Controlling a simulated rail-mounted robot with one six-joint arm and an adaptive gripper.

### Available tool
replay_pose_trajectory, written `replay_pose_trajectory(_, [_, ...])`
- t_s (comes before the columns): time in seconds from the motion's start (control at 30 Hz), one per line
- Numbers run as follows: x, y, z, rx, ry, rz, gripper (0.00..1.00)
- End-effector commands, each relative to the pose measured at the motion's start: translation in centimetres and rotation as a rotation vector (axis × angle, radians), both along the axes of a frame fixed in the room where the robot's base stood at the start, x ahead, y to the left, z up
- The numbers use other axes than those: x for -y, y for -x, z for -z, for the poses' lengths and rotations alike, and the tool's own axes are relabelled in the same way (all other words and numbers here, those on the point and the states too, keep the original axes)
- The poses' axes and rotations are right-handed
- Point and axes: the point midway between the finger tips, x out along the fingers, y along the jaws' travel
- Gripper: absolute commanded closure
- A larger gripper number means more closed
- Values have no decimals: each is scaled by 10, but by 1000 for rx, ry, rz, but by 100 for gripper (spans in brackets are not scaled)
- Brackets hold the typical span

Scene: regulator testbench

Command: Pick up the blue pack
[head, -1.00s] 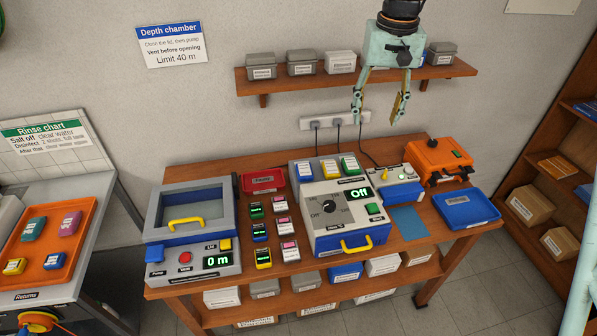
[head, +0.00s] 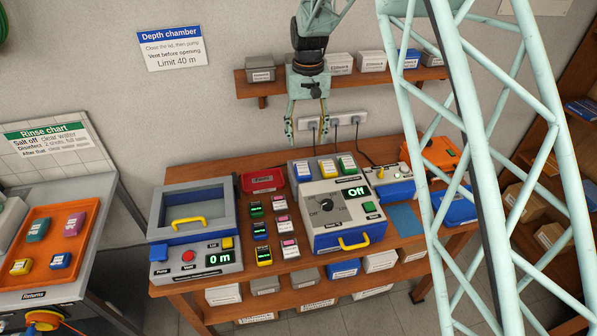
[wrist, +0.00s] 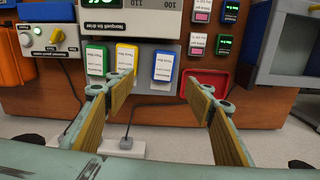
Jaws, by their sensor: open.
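A blue pack (head: 303,169) with a white label stands at the left of a row of three at the back of the grey drier box (head: 335,208). A yellow pack (head: 327,167) and a green pack (head: 347,163) stand to its right. My gripper (head: 307,130) is open and empty, pointing down above and behind this row. In the wrist view the blue pack (wrist: 163,66) shows between and beyond the open fingers (wrist: 160,84), with the yellow and green packs left of it. Another blue pack (head: 60,261) lies in the orange returns tray (head: 38,278).
A depth chamber (head: 195,225) stands left, with a red tray (head: 262,181) and several small devices between it and the drier. A wall shelf (head: 355,82) and a socket strip (head: 342,119) with cables lie behind my gripper. My lattice arm covers the right side.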

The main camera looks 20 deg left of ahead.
Motion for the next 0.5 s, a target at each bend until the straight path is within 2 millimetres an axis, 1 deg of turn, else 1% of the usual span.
replay_pose_trajectory(0.13, [-6, -1, 6, -2, 1, -4, 51])
replay_pose_trajectory(0.5, [-6, -1, 7, -3, 1, -5, 51])
